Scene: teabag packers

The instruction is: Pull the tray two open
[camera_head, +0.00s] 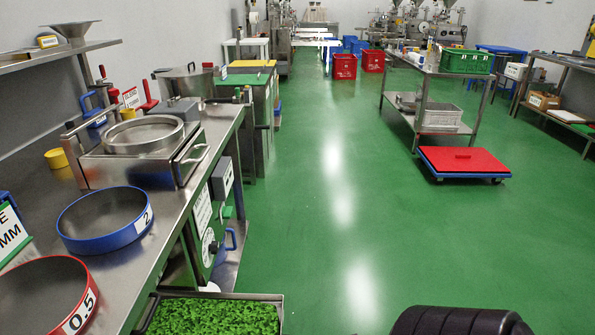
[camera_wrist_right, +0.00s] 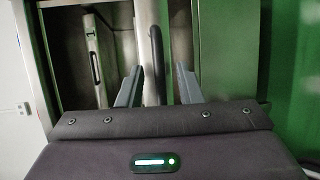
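In the right wrist view, a steel front panel (camera_wrist_right: 176,25) carries a dark upright bar handle (camera_wrist_right: 156,62), possibly that of tray two. My right gripper (camera_wrist_right: 158,85) is open, one grey finger on each side of this handle, with visible gaps between. I cannot tell whether the fingertips reach past it. No number two shows on either front. My left gripper is in neither view.
In the head view, a steel tray of green leaves (camera_head: 215,318) lies low beside the steel counter (camera_head: 120,265). The counter holds a blue-rimmed sieve (camera_head: 105,240) and a red-rimmed sieve (camera_head: 88,295). A green cabinet frame (camera_wrist_right: 225,50) flanks the handle.

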